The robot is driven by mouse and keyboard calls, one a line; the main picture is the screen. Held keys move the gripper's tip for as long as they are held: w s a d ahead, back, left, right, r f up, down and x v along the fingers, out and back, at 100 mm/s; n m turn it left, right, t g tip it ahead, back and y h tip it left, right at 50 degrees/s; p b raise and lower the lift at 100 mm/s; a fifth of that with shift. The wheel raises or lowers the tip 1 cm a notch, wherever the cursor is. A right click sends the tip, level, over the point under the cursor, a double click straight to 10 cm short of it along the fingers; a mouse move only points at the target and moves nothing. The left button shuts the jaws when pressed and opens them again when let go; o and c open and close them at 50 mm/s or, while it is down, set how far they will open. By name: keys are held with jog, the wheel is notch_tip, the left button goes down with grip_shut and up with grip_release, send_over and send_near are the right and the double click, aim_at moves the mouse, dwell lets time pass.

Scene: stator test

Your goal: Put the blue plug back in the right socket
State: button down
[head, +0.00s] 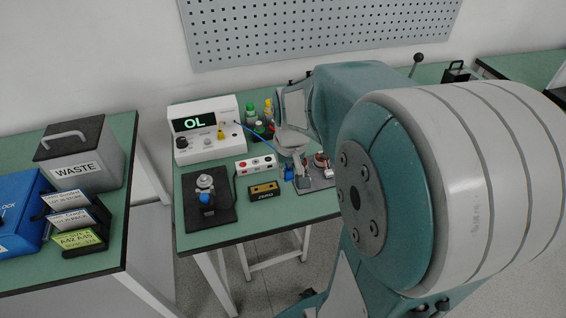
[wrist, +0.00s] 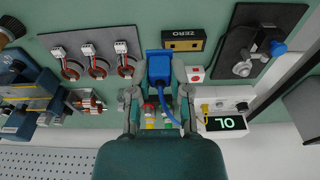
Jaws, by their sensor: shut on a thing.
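The blue plug (wrist: 160,68) is between the two fingers of my gripper (wrist: 158,80) in the wrist view, and the gripper is shut on it. In the head view the blue plug (head: 288,173) shows low over the bench, left of the grey plate. A thin blue cable (head: 253,136) runs from it to the front of the white meter (head: 205,110), whose display reads OL. A yellow plug (head: 221,134) sits in the meter's front. The meter (wrist: 232,92) also shows at lower right in the wrist view. The sockets are too small to tell apart.
A black and yellow ZERO block (head: 264,191), a white box with red buttons (head: 256,164) and a dark mat (head: 225,217) with a fixture lie near the plug. A grey plate (wrist: 62,40) bears three wired coils. Several bottles (head: 252,115) stand beside the meter.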

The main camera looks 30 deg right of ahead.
send_over(234, 134)
jog(key=shift+s, duration=0.2)
dwell(1.2)
jog(key=shift+f, duration=4.6)
jog(key=shift+f, duration=1.1)
jog(key=c, duration=0.5)
grip_release()
jog(key=shift+r, duration=0.1)
